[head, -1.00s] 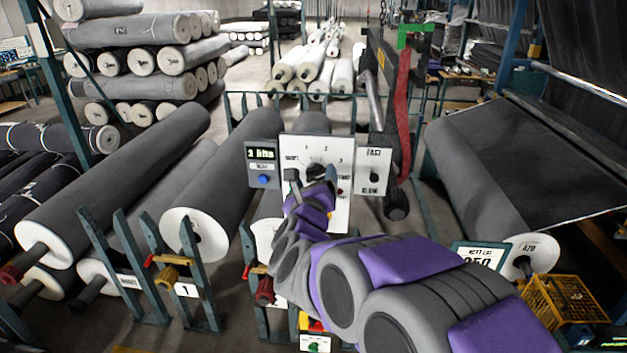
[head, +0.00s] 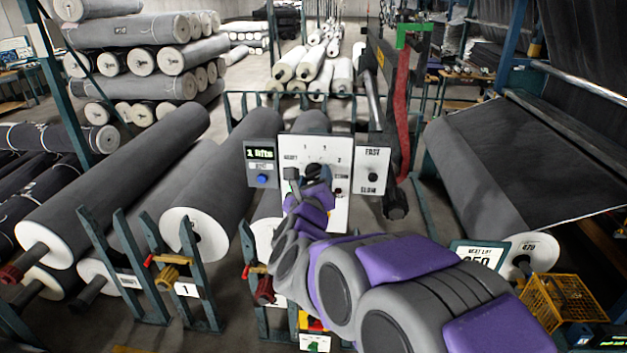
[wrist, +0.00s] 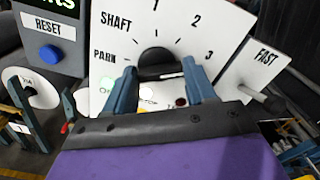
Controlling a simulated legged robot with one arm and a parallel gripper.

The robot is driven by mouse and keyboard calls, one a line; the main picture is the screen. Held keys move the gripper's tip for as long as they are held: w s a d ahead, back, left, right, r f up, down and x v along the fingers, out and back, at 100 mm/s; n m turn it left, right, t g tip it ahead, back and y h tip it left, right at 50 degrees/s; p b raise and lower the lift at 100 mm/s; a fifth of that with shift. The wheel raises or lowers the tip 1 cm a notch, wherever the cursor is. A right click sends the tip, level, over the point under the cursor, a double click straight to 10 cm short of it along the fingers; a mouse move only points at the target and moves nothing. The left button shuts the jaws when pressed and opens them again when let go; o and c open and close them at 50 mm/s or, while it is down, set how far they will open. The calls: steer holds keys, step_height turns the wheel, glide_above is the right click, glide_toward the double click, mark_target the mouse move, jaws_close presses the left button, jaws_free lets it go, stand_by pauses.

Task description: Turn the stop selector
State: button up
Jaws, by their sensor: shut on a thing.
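The stop selector is a black knob (wrist: 156,60) on a white panel (wrist: 105,72) marked PARK, SHAFT, 1, 2 and 3. In the head view the panel (head: 327,211) stands at the centre, with the knob (head: 313,170) partly behind my arm's end. My gripper (wrist: 163,74) has its two blue-grey fingers on either side of the knob's bar and is shut on it. In the head view my gripper (head: 308,182) is small and largely hidden by my arm. Which mark the knob points at is unclear.
A display box with a blue RESET button (head: 263,180) adjoins the panel on the left. A FAST/SLOW switch plate (head: 372,172) adjoins it on the right. Grey rolls (head: 120,185) on stands flank the panel. A yellow crate (head: 565,302) is at lower right.

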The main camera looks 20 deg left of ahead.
steer(key=shift+f+n, duration=0.1)
steer(key=shift+n, duration=0.3)
steer(key=n, duration=0.5)
steer(key=shift+s+a, duration=0.1)
steer(key=shift+a, duration=0.05)
steer(key=n+p, duration=0.2)
steer(key=n, duration=0.4)
steer(key=shift+a+f, duration=0.1)
steer(key=n+p, duration=0.3)
steer(key=n, duration=0.3)
steer(key=shift+f, duration=0.2)
steer(key=n+p, duration=0.1)
steer(key=n, duration=0.2)
steer(key=n+p, duration=0.2)
steer(key=n, duration=0.1)
steer(key=shift+s+a+f, duration=0.1)
steer(key=shift+f, duration=0.1)
steer(key=o, duration=1)
steer(key=shift+a, duration=0.15)
steer(key=shift+o, duration=0.2)
steer(key=shift+r, duration=0.2)
